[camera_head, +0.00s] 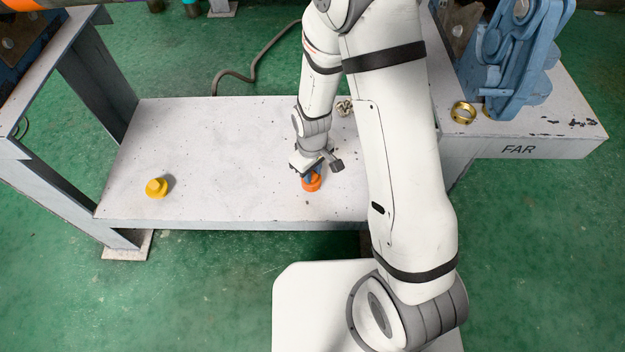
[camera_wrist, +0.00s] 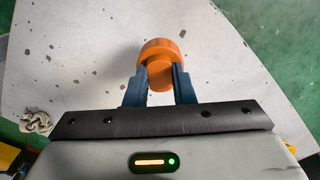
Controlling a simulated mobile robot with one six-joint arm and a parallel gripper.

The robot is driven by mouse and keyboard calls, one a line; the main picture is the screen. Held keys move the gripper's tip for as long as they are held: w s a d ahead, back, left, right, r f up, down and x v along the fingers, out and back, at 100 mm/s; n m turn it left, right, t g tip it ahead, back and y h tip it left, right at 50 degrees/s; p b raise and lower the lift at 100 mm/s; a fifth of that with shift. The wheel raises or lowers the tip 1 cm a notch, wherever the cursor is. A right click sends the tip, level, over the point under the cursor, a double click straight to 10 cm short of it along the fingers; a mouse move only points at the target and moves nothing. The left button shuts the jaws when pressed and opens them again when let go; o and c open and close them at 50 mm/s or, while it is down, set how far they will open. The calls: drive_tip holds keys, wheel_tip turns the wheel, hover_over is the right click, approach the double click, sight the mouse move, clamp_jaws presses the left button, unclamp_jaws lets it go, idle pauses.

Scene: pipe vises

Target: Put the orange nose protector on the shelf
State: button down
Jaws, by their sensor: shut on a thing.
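The orange nose protector (camera_head: 312,183) is at the front right part of the low white shelf (camera_head: 220,150). It also shows in the wrist view (camera_wrist: 160,50), as a wide round part with a narrower part toward me. My gripper (camera_head: 309,174) reaches down to it from above. In the wrist view its two blue fingers (camera_wrist: 160,82) are shut on the narrower part, one on each side. I cannot tell whether the protector touches the shelf surface or is just above it.
A yellow nose protector (camera_head: 156,187) stands at the shelf's front left. A crumpled pale rag (camera_head: 345,108) lies near the back right. A brass ring (camera_head: 463,112) lies by a blue vise (camera_head: 515,60) on the bench marked FAR. The shelf's middle is clear.

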drive_tip(key=shift+f+b, duration=0.7)
drive_tip(key=shift+f, duration=1.2)
drive_tip(key=shift+f, duration=0.2)
drive_tip(key=c, duration=1.2)
unclamp_jaws()
drive_tip(key=shift+c, duration=0.2)
